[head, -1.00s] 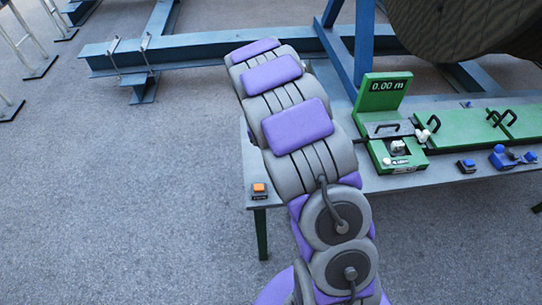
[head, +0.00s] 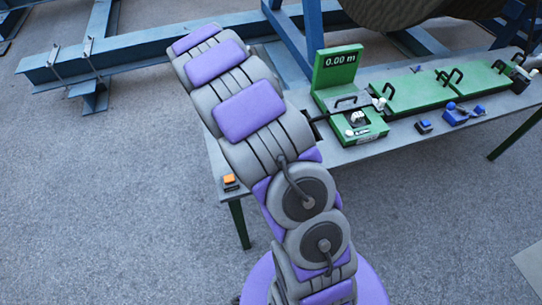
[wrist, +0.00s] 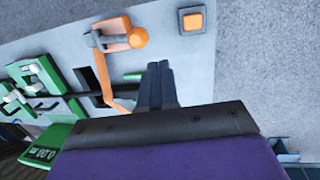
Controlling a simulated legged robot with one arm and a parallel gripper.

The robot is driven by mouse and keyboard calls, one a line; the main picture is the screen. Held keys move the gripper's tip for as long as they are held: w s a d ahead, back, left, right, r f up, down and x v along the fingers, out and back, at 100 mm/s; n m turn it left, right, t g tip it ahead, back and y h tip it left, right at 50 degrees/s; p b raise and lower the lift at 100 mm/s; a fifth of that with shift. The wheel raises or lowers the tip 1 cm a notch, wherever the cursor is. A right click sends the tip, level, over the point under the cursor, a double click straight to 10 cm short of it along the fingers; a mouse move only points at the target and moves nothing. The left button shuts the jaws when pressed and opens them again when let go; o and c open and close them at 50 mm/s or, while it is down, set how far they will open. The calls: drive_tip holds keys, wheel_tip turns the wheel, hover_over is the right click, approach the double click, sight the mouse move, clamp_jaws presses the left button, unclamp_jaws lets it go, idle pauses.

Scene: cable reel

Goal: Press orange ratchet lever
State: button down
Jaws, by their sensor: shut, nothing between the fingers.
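The orange ratchet lever (wrist: 102,76) shows in the wrist view, left of my gripper. It is a bent orange bar with a grey bracket and a round orange knob (wrist: 138,37) at its upper end. My gripper (wrist: 160,68) is shut and empty, its dark fingers pointing up in the picture, apart from the knob in the image. Its height above the table cannot be told. In the head view my arm hides both the lever and my gripper.
An orange button on a grey box (head: 230,182) sits at the table's near left corner; it also shows in the wrist view (wrist: 191,20). A green meter reading 0.00 m (head: 338,62) stands on the table (head: 385,148). Blue steel beams (head: 150,38) lie behind.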

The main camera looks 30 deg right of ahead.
idle(0.3)
drive_tip(key=s+d+r+y+p, duration=0.1)
drive_tip(key=d+r+y, duration=0.2)
drive_tip(key=d+r, duration=0.2)
drive_tip(key=d, duration=0.3)
drive_tip(key=shift+d+r, duration=0.15)
drive_tip(key=shift+r, duration=0.2)
drive_tip(key=shift+f, duration=0.1)
drive_tip(key=f, duration=0.4)
drive_tip(key=s+a+f+b, duration=0.1)
drive_tip(key=f, duration=0.4)
drive_tip(key=s+a+f+b, duration=0.1)
drive_tip(key=f, duration=0.3)
drive_tip(key=shift+f, duration=0.3)
drive_tip(key=shift+w+a, duration=0.1)
